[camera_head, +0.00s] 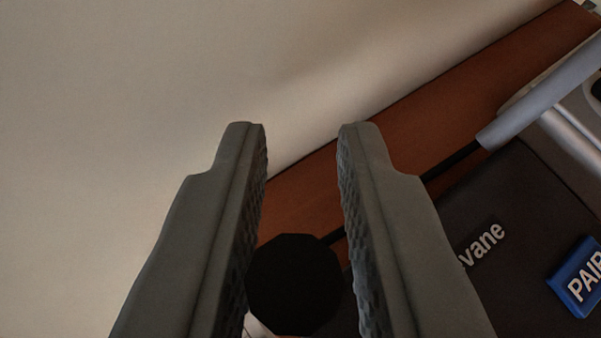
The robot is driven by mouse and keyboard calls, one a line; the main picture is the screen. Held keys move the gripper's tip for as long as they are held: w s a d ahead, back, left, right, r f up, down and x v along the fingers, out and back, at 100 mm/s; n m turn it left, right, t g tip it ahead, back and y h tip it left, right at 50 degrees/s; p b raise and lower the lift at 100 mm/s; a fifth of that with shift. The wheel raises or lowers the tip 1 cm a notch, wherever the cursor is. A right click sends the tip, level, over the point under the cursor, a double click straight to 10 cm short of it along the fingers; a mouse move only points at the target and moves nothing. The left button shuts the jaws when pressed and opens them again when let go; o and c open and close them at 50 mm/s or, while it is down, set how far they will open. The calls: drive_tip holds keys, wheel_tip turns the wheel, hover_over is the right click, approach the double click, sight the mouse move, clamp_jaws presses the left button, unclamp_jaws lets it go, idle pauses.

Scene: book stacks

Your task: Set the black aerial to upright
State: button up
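My gripper (303,130) shows in the camera_head view with its two grey fingers apart. A round black knob (295,285) lies between the fingers, low in the picture, and fills nearly the whole gap. I cannot tell whether the fingers press on it. A thin black rod (452,160) runs from near the knob, behind the right finger, up to a grey sleeve (540,103) at the right. The rod and knob look like the black aerial, lying slanted in the picture. Part of the rod is hidden by the right finger.
A brown wooden strip (420,115) runs diagonally behind the rod, with a pale plain surface (130,120) to its left. At the lower right is a dark panel reading "vane" (483,243), with a blue label reading "PAIR" (578,277).

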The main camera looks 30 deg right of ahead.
drive_tip(key=shift+o, duration=0.9)
drive_tip(key=v, duration=1.7)
drive_tip(key=shift+s+a, duration=0.15)
drive_tip(key=s+f+n+t+y, duration=0.2)
drive_tip(key=s+f, duration=0.6)
drive_tip(key=f, duration=0.6)
drive_tip(key=s+f+n+t+y, duration=0.2)
drive_tip(key=s+f, duration=0.7)
drive_tip(key=f, duration=0.6)
drive_tip(key=s+d+f+n+t+y, duration=0.1)
drive_tip(key=s+f+n+t+y, duration=0.1)
drive_tip(key=s+f, duration=0.7)
wheel_tip(320, 180, down, 6)
drive_tip(key=shift+r+n+t+y, duration=0.1)
drive_tip(key=shift+n+t+y, duration=0.25)
drive_tip(key=shift+t, duration=0.25)
